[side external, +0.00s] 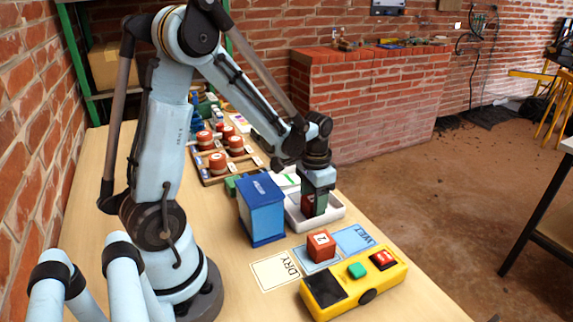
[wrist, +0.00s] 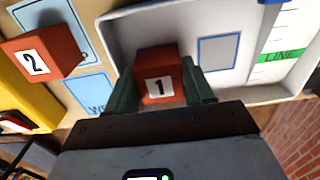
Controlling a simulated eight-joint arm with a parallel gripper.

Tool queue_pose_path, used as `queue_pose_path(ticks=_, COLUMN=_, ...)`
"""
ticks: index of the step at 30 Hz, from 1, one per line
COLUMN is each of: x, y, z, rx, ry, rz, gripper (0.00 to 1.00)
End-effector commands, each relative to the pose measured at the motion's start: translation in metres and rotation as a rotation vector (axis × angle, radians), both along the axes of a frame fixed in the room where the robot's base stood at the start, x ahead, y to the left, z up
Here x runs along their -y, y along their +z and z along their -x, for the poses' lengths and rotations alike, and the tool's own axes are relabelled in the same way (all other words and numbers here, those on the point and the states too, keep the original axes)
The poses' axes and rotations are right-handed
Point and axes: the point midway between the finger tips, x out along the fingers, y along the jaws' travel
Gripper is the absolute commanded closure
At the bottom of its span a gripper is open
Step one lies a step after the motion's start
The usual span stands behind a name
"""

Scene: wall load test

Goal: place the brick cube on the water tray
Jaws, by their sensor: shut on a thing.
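My gripper (side external: 314,205) points down over the white water tray (side external: 325,221). Its green jaws (wrist: 160,88) are shut on a red brick cube marked 1 (wrist: 158,75), one jaw on each side. In the side external view this cube (side external: 307,202) is dark and partly hidden by the jaws. The tray (wrist: 128,32) lies under and around the cube in the wrist view. I cannot tell whether the cube touches the tray floor. A second brick cube, marked 2 (side external: 320,246), sits on a blue mat in front of the tray; it also shows in the wrist view (wrist: 42,56).
A blue box (side external: 262,210) stands close left of the tray. A DRY card (side external: 275,270), a blue WET card (side external: 353,239) and a yellow device (side external: 355,285) lie toward the front. A wooden rack with red-topped pieces (side external: 218,162) is behind. The table's right edge is close to the tray.

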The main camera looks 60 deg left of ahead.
Motion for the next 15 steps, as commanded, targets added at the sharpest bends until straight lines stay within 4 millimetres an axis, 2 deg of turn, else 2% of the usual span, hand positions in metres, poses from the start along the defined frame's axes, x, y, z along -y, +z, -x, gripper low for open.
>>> queue_pose_path(ticks=1, x=0.0, y=-0.0016, z=-0.0002, rx=0.0, ry=0.0, rz=0.0, gripper=0.83)
queue_pose_path(ticks=2, x=0.0, y=-0.0016, z=-0.0002, rx=0.0, ry=0.0, rz=0.0, gripper=0.45)
queue_pose_path(ticks=3, x=0.0, y=-0.0014, z=-0.0001, rx=0.0, ry=0.0, rz=0.0, gripper=0.39)
queue_pose_path(ticks=15, x=0.0001, y=0.0029, z=0.0002, rx=0.0, ry=0.0, rz=0.0, gripper=0.37)
